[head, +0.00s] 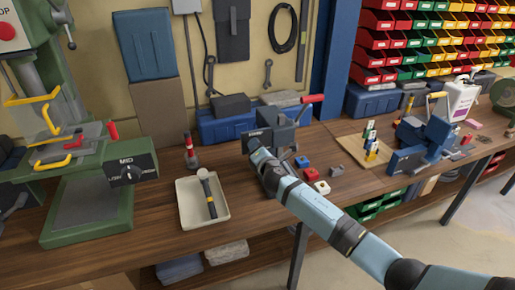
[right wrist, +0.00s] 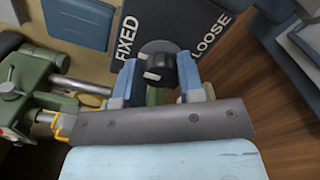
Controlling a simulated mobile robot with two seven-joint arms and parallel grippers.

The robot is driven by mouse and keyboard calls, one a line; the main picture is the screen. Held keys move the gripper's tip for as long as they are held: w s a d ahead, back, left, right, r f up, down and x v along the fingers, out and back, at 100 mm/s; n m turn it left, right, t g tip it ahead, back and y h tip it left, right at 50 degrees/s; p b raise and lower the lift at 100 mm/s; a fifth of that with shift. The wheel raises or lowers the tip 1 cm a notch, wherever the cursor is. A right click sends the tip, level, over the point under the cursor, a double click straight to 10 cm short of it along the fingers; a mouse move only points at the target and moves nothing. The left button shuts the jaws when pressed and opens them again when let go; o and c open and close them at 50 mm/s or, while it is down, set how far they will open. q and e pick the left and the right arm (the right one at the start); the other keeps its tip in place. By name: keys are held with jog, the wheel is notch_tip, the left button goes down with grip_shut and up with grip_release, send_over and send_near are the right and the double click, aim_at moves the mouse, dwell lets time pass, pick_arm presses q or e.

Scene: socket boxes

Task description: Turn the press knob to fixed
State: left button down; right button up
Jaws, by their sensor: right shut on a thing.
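The press knob (right wrist: 160,66) is black with white marks and sits on a dark panel (right wrist: 180,25) in the right wrist view. FIXED is printed on the panel's left and LOOSE on its right. The white marks show on the knob's left side; I cannot tell exactly where it points. My right gripper (right wrist: 160,88) is shut on the knob, one finger on each side. My left gripper is not in view.
A green press (head: 90,205) with a MID dial stands at the left. A pale tray (head: 184,212) holds a dark tool. Small red, blue and white blocks (head: 311,173) lie right of the blue-grey press. Another blue machine (head: 405,160) stands farther right.

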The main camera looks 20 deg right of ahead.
jog(key=o, duration=0.9)
jog(key=s, duration=1.4)
jog(key=shift+d, duration=0.25)
jog(key=s+a+f+m+g+y+p, duration=0.1)
jog(key=s+f+m, duration=0.4)
jog(key=s, duration=0.6)
jog(key=s+a+f+m+g+p, duration=0.1)
jog(key=s+f+m+g+p, duration=0.1)
jog(key=s+f+m, duration=0.4)
jog(key=s+a+f+m+g+y+p, duration=0.1)
jog(key=s+f+m+g, duration=0.3)
jog(key=s+m, duration=0.7)
jog(key=shift+s+a+f+y, duration=0.15)
jog(key=shift+s+f, duration=0.1)
jog(key=shift+s, duration=0.6)
jog(key=shift+s+a+f+y, duration=0.15)
jog(key=shift+s+f, duration=0.1)
jog(key=shift+s, duration=0.6)
jog(key=shift+s+a+f, duration=0.15)
jog(key=shift+s+f, duration=0.1)
jog(key=shift+s, duration=0.6)
